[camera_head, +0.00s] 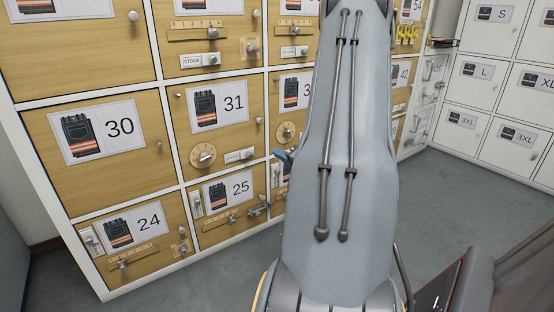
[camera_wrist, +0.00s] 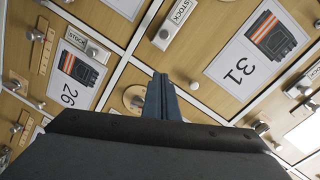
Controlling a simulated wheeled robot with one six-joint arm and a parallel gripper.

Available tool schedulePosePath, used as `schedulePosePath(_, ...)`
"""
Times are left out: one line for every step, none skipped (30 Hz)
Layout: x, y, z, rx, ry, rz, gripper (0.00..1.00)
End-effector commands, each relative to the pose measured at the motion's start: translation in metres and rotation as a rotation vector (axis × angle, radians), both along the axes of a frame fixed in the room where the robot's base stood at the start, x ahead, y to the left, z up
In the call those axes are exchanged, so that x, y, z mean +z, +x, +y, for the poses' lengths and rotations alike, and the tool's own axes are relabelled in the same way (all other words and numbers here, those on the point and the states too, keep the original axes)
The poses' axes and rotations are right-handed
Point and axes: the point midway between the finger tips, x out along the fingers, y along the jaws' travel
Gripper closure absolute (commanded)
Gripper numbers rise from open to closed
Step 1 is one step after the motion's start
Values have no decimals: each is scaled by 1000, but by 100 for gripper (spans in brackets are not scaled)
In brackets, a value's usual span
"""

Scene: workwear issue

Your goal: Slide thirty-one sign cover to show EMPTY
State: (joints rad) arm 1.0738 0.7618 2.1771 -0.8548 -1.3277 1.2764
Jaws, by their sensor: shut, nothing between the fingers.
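Door 31 (camera_head: 222,122) is a wooden locker door with a trousers label. At its lower right is a small white sign (camera_head: 238,156) reading STOCK, with a metal knob at its right end. In the wrist view the sign (camera_wrist: 180,12) is at the top, and its knob (camera_wrist: 165,33) is at its lower end. My gripper (camera_wrist: 163,80) is shut and empty, its blue-grey fingers in front of a dial on the neighbouring door, apart from the sign. In the head view only a blue-grey part of my gripper (camera_head: 284,157) shows beside my arm.
A round dial (camera_head: 203,155) is at door 31's lower left. Door 25 (camera_head: 232,205), below, carries a latch and knobs that stick out. My arm hides much of the doors to the right. Grey floor (camera_head: 440,200) is clear between the wooden and white lockers (camera_head: 495,85).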

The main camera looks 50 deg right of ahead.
Motion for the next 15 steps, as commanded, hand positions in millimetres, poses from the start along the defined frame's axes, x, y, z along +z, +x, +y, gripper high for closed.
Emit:
schedulePosePath(-4,11,-2,4,-4,-1,100)
schedulePosePath(-5,17,-3,4,-3,-1,100)
schedulePosePath(-6,25,-5,3,-3,-1,100)
schedulePosePath(-7,31,-7,3,-3,-2,100)
schedulePosePath(-8,36,-8,3,-3,-1,100)
schedulePosePath(-8,44,-10,3,-3,-1,100)
schedulePosePath(-8,50,-11,3,-3,-2,100)
schedulePosePath(-9,55,-13,3,-3,-2,100)
schedulePosePath(-10,62,-15,2,-3,-1,100)
schedulePosePath(-10,68,-16,3,-3,-2,100)
schedulePosePath(-11,73,-17,3,-3,-2,100)
schedulePosePath(-14,76,-14,2,-1,1,100)
schedulePosePath(-16,77,-10,2,0,1,100)
schedulePosePath(-18,79,-6,2,1,1,100)
schedulePosePath(-20,80,-2,2,1,1,100)
